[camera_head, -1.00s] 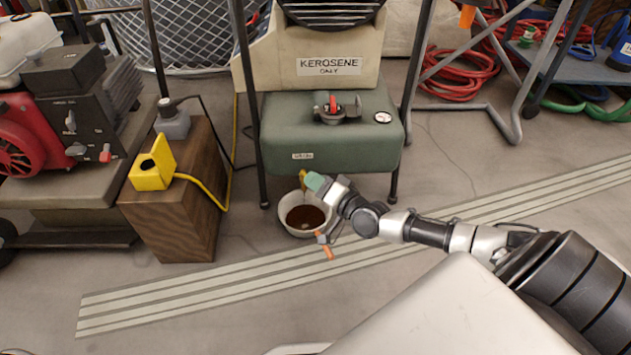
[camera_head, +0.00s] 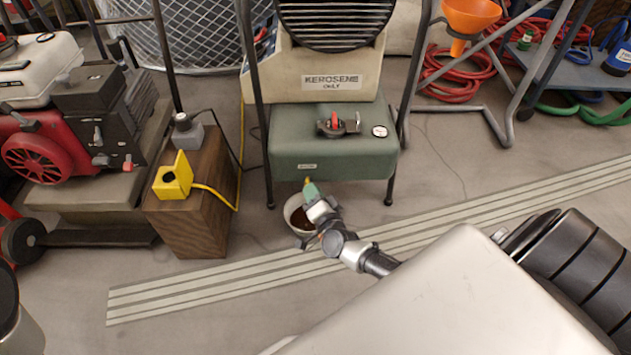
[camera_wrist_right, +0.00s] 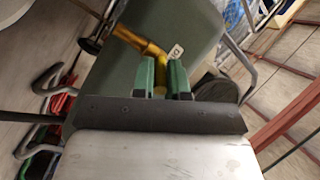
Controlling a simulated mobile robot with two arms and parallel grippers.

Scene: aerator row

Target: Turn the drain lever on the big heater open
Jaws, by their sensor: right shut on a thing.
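The big heater's green tank (camera_head: 330,152) stands on dark legs below a cream housing marked "KEROSENE ONLY" (camera_head: 335,82). A small yellow brass drain fitting (camera_head: 307,181) sticks out under the tank's front edge. My right gripper (camera_head: 310,190) reaches up to it from below right. In the right wrist view, the brass fitting (camera_wrist_right: 135,41) runs down to between the green fingertips of my right gripper (camera_wrist_right: 163,68), which are shut on its lever part. The fingers hide much of the lever, so I cannot tell its exact angle. My left gripper is not in view.
A white bowl of dark liquid (camera_head: 291,211) sits on the floor just below the drain, close to my right wrist. A wooden box with a yellow holder (camera_head: 171,187) stands to the left. Striped floor strips (camera_head: 200,280) lie in front, mostly clear.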

